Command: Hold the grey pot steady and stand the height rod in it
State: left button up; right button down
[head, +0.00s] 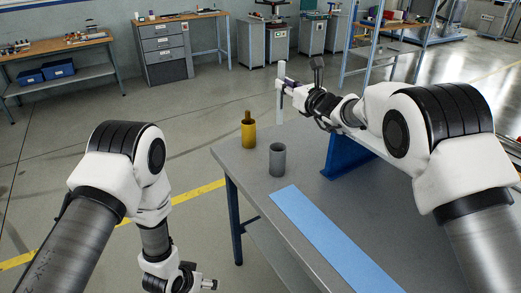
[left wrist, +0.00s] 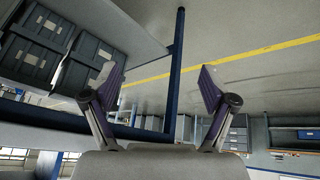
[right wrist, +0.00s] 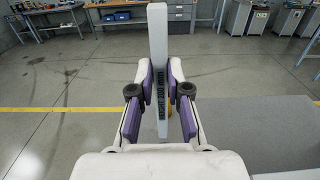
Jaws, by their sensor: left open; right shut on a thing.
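The grey pot (head: 277,160) stands upright on the table, near its far left part. The height rod is a flat, pale upright bar (head: 281,100) above the table's far edge, beyond the pot. The rod is apart from the pot. My left gripper (head: 210,284) is low, left of the table and well away from the pot; its fingers (left wrist: 160,85) are spread and empty in the left wrist view.
A yellow pot (head: 248,135) with a short piece standing in it is left of and beyond the grey pot. A blue strip (head: 330,240) lies on the grey table (head: 240,170). A blue block (head: 345,158) stands under my right arm. Dark crates (left wrist: 85,70) show in the left wrist view.

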pick_arm(q)
jog(key=w+d+r+m+t+h, duration=0.1)
jog(key=w+d+r, duration=0.15)
jog(key=w, duration=0.35)
jog(key=w+d+r+t, duration=0.2)
jog(key=w+r, duration=0.1)
jog(key=w, duration=0.3)
jog(key=m+t+h, duration=0.3)
jog(key=m+h, duration=0.1)
send_near(273, 152)
jog(key=x, duration=1.3)
jog(key=shift+d+r, duration=0.1)
jog(key=shift+r, duration=0.05)
jog(key=c, duration=1.3)
